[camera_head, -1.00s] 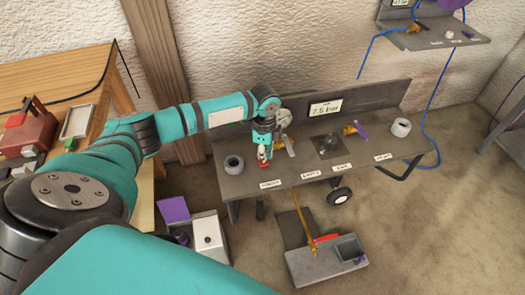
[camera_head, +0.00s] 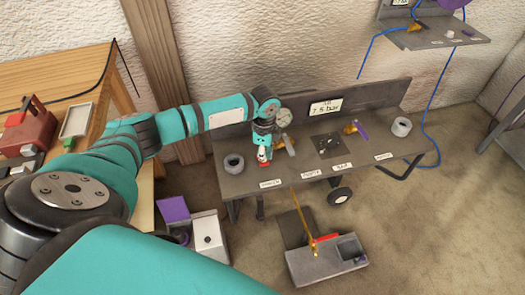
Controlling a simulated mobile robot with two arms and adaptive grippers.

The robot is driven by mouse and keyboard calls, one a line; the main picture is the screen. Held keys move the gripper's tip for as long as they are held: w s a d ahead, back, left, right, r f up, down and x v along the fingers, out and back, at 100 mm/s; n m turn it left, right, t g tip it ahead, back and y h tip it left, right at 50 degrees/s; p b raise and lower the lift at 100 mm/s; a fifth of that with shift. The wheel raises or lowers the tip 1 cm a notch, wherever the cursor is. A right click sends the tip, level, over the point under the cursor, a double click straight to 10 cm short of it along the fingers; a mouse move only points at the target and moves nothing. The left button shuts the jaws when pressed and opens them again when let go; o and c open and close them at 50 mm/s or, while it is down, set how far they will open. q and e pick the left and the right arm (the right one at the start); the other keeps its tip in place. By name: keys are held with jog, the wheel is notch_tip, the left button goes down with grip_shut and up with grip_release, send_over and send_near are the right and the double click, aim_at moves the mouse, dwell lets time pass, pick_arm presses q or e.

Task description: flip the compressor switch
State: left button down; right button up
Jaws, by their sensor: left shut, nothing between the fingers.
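The compressor bench (camera_head: 300,180) is a dark grey panel with a row of white labels along its front edge. My left gripper (camera_head: 264,160) points down over its left part, shut and empty. A small red part shows at the fingertips; I cannot tell whether it is the switch or whether they touch it. Beside the gripper are a round gauge (camera_head: 283,117) and a valve with a pale lever (camera_head: 289,146). A dark square plate (camera_head: 328,146) with a small round fitting is further right. A display (camera_head: 325,107) reads about 7.5 bar. My right gripper is out of view.
Grey rings stand at the bench's left (camera_head: 233,162) and right (camera_head: 401,126). A purple-handled valve (camera_head: 357,129) is near the right ring. A grey box (camera_head: 325,262) and a white box (camera_head: 208,238) are on the floor. A wooden table (camera_head: 60,85) stands left.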

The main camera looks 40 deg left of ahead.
pick_arm(q)
jog(key=shift+f, duration=0.35)
jog(key=shift+f+b, duration=0.3)
jog(key=shift+f, duration=0.15)
dwell(0.4)
jog(key=shift+r+p, duration=0.85)
jog(key=shift+p, duration=0.15)
jog(key=shift+r+p, duration=0.6)
jog(key=shift+p, duration=0.1)
notch_tip(320, 180, up, 3)
jog(key=p, duration=0.3)
jog(key=shift+r+p, duration=0.65)
jog(key=shift+p, duration=0.3)
jog(key=shift+f, duration=0.1)
